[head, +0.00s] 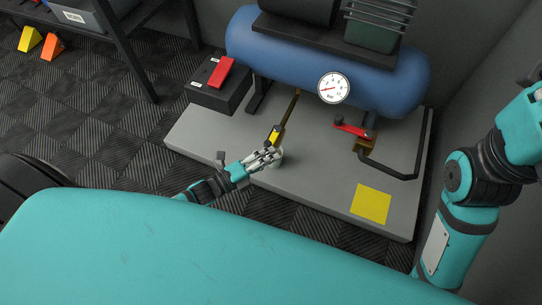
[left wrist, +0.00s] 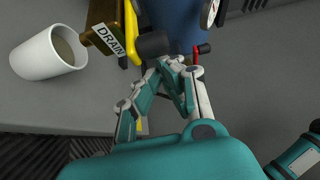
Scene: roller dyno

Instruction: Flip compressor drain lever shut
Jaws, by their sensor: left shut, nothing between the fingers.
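The drain lever is yellow (head: 276,136) and sits at the lower end of a brass pipe in front of the compressor. In the left wrist view the yellow lever (left wrist: 131,32) has a black tip (left wrist: 153,45) and runs beside a brass block with a "DRAIN" label (left wrist: 108,39). The compressor (head: 300,50) has a blue tank. My left gripper (head: 275,154) is shut and empty, close to the lever. In the left wrist view its fingertips (left wrist: 172,62) are right beside the black tip; I cannot tell whether they touch. My right gripper is out of view.
A white cup (left wrist: 42,56) stands under the drain, partly hidden by my gripper in the head view. A red-handled valve (head: 350,130), a gauge (head: 333,88) and a black box with a red switch (head: 220,73) are nearby. A yellow square (head: 371,204) marks the grey plinth (head: 310,190).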

